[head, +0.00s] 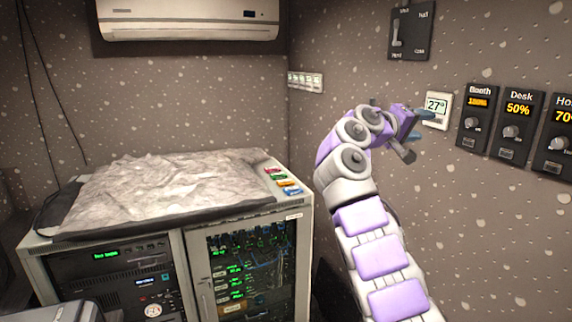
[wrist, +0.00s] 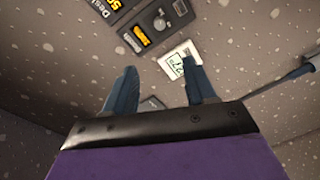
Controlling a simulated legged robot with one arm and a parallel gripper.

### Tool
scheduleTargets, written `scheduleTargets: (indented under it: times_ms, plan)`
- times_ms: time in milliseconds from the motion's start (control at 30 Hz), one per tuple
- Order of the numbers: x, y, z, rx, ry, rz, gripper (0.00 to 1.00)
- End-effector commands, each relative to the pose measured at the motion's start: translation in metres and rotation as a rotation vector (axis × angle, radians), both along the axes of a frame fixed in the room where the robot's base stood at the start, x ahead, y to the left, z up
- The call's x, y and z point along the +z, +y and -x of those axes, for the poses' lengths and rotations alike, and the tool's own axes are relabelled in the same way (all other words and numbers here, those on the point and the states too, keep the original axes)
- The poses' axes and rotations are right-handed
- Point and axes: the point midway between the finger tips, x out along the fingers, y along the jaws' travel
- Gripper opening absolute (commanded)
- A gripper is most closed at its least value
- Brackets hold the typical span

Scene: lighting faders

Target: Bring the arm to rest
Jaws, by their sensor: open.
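My purple and grey arm reaches up from the bottom right of the head view, bent at its upper joints. I cannot tell whether a finger touches the wall.
Fader panels marked Booth (head: 478,118), Desk 50% (head: 517,125) and a cut-off one (head: 558,137) line the right wall. A dark switch plate (head: 410,33) is above. A rack cabinet (head: 198,262) bearing a crumpled grey cover (head: 160,190) stands left. An air conditioner (head: 187,20) hangs above.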

Motion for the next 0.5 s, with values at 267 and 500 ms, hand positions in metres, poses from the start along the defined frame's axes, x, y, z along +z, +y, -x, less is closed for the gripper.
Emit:
scheduleTargets:
  times_ms: [267,500]
  plan:
    - [-0.022,-0.004,0.029,-0.034,0.161,-0.085,0.55]
    - [-0.062,-0.012,0.082,-0.072,0.276,-0.236,0.55]
